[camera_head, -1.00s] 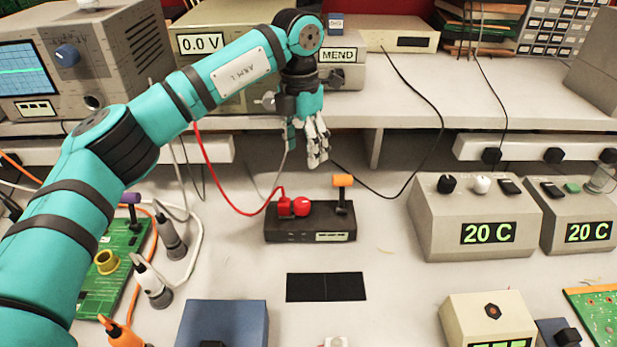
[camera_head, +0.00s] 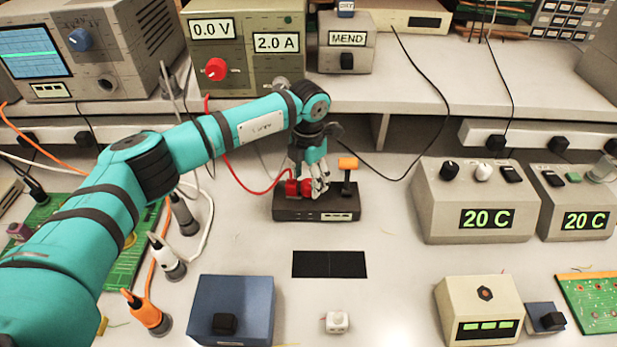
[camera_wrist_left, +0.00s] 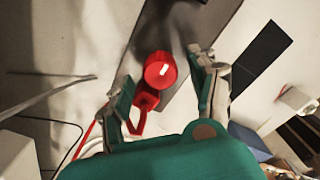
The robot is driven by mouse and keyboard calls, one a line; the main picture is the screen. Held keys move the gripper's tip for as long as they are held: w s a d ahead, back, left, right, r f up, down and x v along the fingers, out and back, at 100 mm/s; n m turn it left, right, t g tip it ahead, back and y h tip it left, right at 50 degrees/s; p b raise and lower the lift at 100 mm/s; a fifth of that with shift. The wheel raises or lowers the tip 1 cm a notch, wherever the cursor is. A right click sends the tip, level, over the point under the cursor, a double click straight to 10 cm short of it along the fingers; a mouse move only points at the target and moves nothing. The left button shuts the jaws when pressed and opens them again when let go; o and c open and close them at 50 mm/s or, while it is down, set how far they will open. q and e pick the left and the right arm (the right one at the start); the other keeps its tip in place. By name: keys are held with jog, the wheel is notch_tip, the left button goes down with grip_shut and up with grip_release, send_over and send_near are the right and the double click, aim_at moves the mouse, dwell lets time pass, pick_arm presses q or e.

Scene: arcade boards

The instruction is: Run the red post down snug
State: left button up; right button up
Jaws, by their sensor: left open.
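The red post (camera_head: 306,187) is a small round knob standing on the black box (camera_head: 290,211) in the middle of the bench. In the left wrist view the red post (camera_wrist_left: 160,70) has a white mark on its top, with a red ring-shaped lug (camera_wrist_left: 145,102) beside it. My left gripper (camera_head: 316,188) points down over the box and partly hides the post in the head view. Its fingers (camera_wrist_left: 162,76) are open, one on each side of the post, with visible gaps. My right gripper is in neither view.
A red wire (camera_head: 247,188) runs to the box's left end. An orange-topped black post (camera_head: 347,164) stands at its right end, close to my fingers. A black pad (camera_head: 329,264) lies in front. Grey 20 C units (camera_head: 476,200) stand to the right.

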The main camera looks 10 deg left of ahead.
pick_arm(q)
jog(key=shift+f, duration=0.95)
jog(key=shift+c, duration=0.2)
jog(key=c, duration=1.1)
